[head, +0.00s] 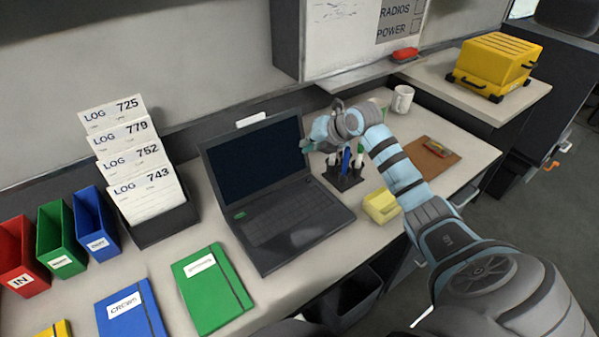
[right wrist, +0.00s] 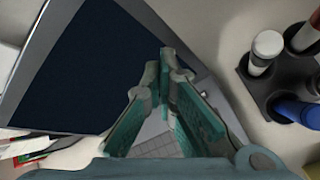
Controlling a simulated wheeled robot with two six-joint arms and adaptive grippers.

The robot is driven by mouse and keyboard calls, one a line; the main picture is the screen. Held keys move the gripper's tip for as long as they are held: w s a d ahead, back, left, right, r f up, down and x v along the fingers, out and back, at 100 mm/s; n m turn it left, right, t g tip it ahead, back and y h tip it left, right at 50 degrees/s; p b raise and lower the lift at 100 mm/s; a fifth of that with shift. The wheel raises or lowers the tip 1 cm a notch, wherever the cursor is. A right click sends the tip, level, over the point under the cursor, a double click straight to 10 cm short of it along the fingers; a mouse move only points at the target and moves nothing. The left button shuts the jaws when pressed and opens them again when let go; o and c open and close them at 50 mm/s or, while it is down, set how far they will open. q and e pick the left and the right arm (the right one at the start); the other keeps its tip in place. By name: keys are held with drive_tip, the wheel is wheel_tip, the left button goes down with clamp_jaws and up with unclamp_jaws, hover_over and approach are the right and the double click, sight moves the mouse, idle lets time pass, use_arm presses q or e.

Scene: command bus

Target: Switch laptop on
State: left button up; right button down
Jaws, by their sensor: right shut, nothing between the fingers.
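The black laptop (head: 285,208) stands open on the desk, its screen (head: 255,160) dark. A small green patch (head: 240,215) shows at the left of its keyboard. My right gripper (head: 305,146) is shut and empty, near the upper right edge of the screen in the head view. In the right wrist view, the teal fingers of the right gripper (right wrist: 167,60) meet at their tips, in front of the laptop screen (right wrist: 90,65). Part of the keyboard (right wrist: 155,148) shows below and between the fingers. My left gripper is out of view.
A pen holder (head: 343,175) with several markers stands right of the laptop, close under my right wrist; it also shows in the wrist view (right wrist: 262,85). A yellow block (head: 381,206), a white mug (head: 402,98) and a green notebook (head: 212,288) are around the laptop.

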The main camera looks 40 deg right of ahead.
drive_tip(key=shift+s, duration=0.1)
drive_tip(key=b, duration=0.8)
approach(305, 171)
drive_tip(key=x, duration=0.5)
drive_tip(key=shift+w+a+r, duration=0.1)
drive_tip(key=shift+w+r, duration=0.3)
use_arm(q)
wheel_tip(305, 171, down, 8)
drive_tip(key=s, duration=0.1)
use_arm(e)
drive_tip(key=shift+f, duration=0.45)
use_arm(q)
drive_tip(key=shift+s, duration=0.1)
use_arm(e)
drive_tip(key=shift+f, duration=0.1)
drive_tip(key=shift+f, duration=0.3)
